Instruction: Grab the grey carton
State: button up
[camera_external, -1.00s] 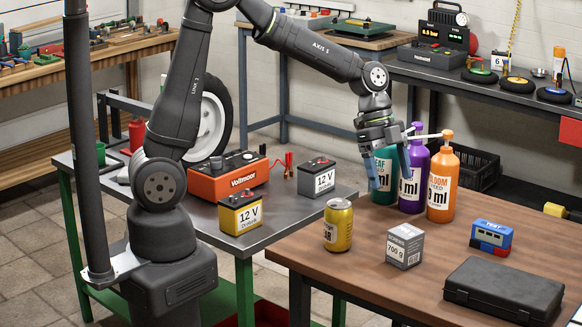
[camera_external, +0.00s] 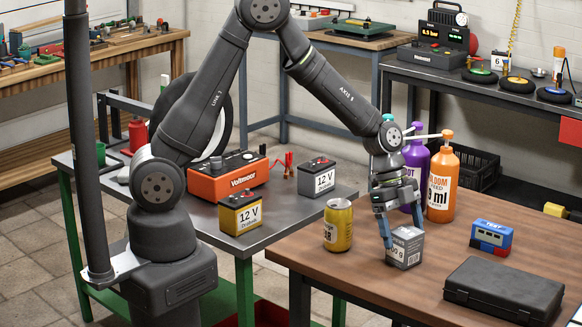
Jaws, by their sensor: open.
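The grey carton (camera_external: 406,249) is a small box with a white label, upright on the brown wooden table. My gripper (camera_external: 402,246) is open and points down at the carton. One blue finger is by the carton's left side, low near the tabletop. The other finger shows only in part, behind the carton's top right. The fingers appear to straddle the carton; I cannot tell whether they touch it.
A yellow can (camera_external: 338,226) stands left of the carton. Purple (camera_external: 416,165) and orange (camera_external: 442,185) bottles stand behind; a teal bottle is mostly hidden by my arm. A blue-and-red tester (camera_external: 491,237) and a black case (camera_external: 503,291) are to the right.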

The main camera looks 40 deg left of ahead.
aim_at(412, 266)
jog(key=x, duration=0.4)
jog(key=shift+w, duration=0.1)
jog(key=shift+c, duration=0.2)
jog(key=c, duration=1.4)
jog(key=shift+c, duration=0.8)
jog(key=shift+r, duration=0.1)
